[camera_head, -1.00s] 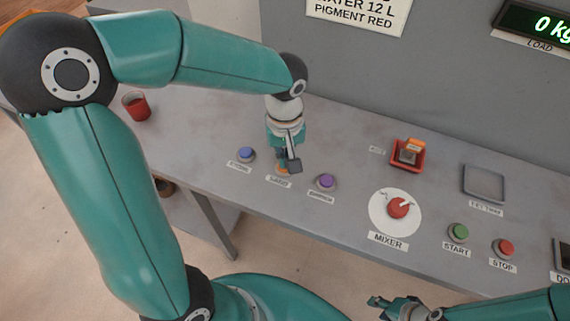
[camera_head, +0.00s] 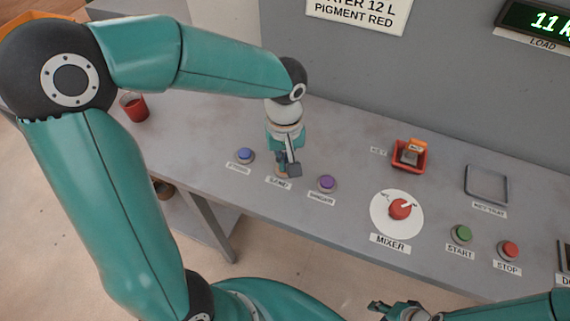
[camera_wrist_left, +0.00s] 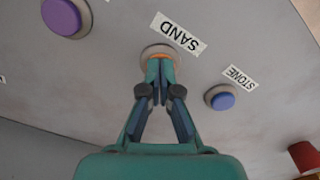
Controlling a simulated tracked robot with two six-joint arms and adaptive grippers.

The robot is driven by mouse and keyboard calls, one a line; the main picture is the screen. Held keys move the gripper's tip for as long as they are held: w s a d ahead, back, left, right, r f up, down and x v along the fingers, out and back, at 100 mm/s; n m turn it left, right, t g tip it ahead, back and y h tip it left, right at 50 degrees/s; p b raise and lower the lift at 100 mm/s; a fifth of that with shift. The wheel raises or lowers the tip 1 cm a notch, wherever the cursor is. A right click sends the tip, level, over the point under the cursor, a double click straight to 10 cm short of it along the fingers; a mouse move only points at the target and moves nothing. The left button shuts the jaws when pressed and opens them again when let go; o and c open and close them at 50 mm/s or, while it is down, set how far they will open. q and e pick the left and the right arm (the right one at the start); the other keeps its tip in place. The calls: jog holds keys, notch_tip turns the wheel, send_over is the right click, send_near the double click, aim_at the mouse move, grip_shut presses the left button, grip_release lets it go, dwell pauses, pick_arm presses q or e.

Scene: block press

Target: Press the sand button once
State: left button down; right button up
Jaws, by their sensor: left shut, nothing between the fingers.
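The sand button shows in the left wrist view as an orange cap (camera_wrist_left: 159,53) in a grey ring, beside the SAND label (camera_wrist_left: 179,33). My left gripper (camera_wrist_left: 160,66) is shut and empty, its fingertips over the cap and seemingly touching it. In the head view my left gripper (camera_head: 284,172) points down at the button, which it mostly hides, above the SAND label (camera_head: 278,183). My right gripper (camera_head: 379,305) is at the bottom edge of the head view, away from the buttons; its jaws are too small to judge.
A blue button (camera_head: 245,155) and a purple button (camera_head: 326,184) flank the sand button closely. The load display (camera_head: 545,22) is lit on the wall.

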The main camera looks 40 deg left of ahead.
dwell(0.3)
pick_arm(q)
jog(key=shift+r+p, duration=1.3)
jog(key=shift+r, duration=0.45)
dwell(1.4)
